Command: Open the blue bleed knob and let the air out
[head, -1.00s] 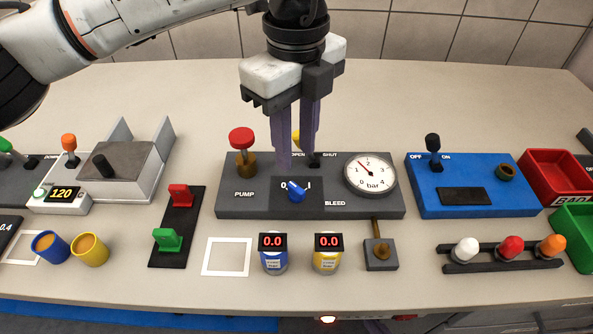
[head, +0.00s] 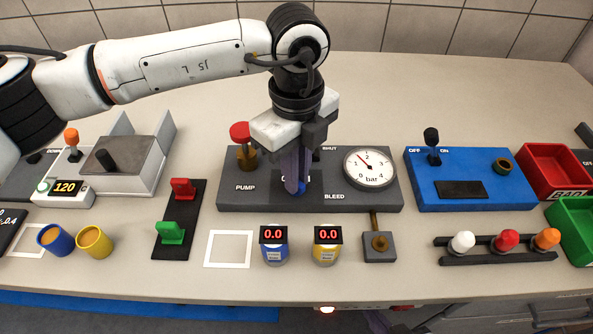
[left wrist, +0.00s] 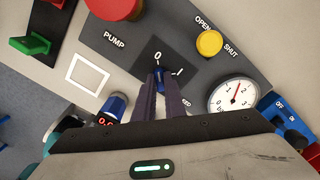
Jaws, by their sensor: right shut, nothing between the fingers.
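The blue bleed knob (left wrist: 159,79) sits on the dark square of the grey pump panel (head: 232,205), by the marks 0 and I. My left gripper (head: 294,190) points down over it from behind. In the left wrist view its two purple fingers (left wrist: 159,84) stand on either side of the knob, close to it; I cannot tell whether they press on it. In the head view the fingers mostly hide the knob. My right gripper (head: 378,322) barely shows below the table's front edge, shut and empty.
The red pump knob (head: 240,132) stands left of my fingers, and the yellow open/shut knob (left wrist: 209,43) is close by. Blue (head: 273,250) and yellow (head: 326,250) cans with 0.0 displays stand in front of the panel. A white square outline (head: 229,249) is empty.

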